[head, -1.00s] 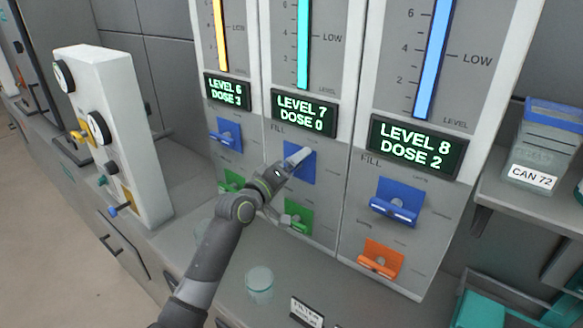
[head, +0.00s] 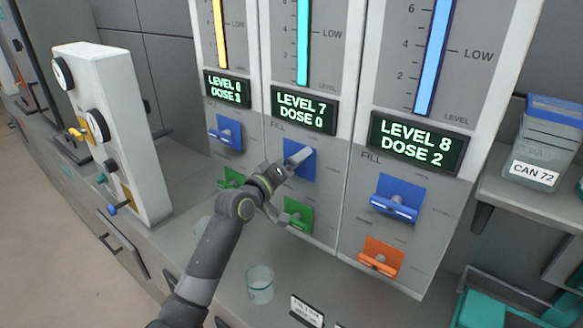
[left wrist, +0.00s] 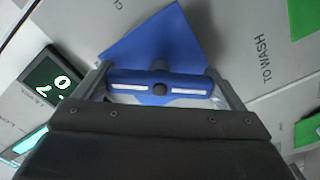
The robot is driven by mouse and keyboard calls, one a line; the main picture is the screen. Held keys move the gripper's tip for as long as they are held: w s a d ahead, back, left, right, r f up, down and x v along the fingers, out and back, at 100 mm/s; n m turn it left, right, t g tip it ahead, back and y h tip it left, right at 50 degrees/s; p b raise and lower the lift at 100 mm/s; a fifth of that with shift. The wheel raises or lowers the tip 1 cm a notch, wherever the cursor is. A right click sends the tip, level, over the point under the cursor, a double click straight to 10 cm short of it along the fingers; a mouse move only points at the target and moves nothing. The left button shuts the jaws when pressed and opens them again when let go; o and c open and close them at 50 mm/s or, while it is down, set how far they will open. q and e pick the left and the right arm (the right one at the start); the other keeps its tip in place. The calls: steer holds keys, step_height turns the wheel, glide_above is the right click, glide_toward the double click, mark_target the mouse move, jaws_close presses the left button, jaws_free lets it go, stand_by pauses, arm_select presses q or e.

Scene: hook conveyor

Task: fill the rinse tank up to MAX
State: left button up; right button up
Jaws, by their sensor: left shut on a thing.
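Three tank columns stand side by side, each with a level gauge, a display and levers. I see no label naming the rinse tank. The middle display (head: 304,110) reads LEVEL 7, DOSE 0. My left gripper (head: 286,168) is shut on the blue FILL lever (head: 299,157) below it. In the left wrist view, the blue lever (left wrist: 185,88) lies between the fingers of my left gripper (left wrist: 160,90), with its blue plate (left wrist: 150,45) behind. The middle teal gauge (head: 303,45) has its top out of frame. My right gripper is not in view.
The right display (head: 418,143) reads LEVEL 8, DOSE 2, above a blue lever (head: 394,208) and an orange one (head: 380,260). A green lever (head: 298,216) sits below my gripper. A clear cup (head: 260,285) stands on the counter. A white valve box (head: 120,140) is at left.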

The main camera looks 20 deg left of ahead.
arm_select(q)
steer(key=m+b, duration=0.2)
steer(key=m, duration=0.1)
steer(key=m+b, duration=0.1)
steer(key=m, duration=0.1)
steer(key=shift+f, duration=0.25)
steer(key=shift+r+m+b, duration=0.15)
steer(key=shift+m+b, duration=1.3)
steer(key=shift+m, duration=0.85)
steer(key=o, duration=0.7)
steer(key=shift+s, duration=0.1)
steer(key=b+v, duration=0.1)
steer(key=v, duration=1.6)
steer(key=shift+s, duration=0.15)
steer(key=shift+r, duration=0.1)
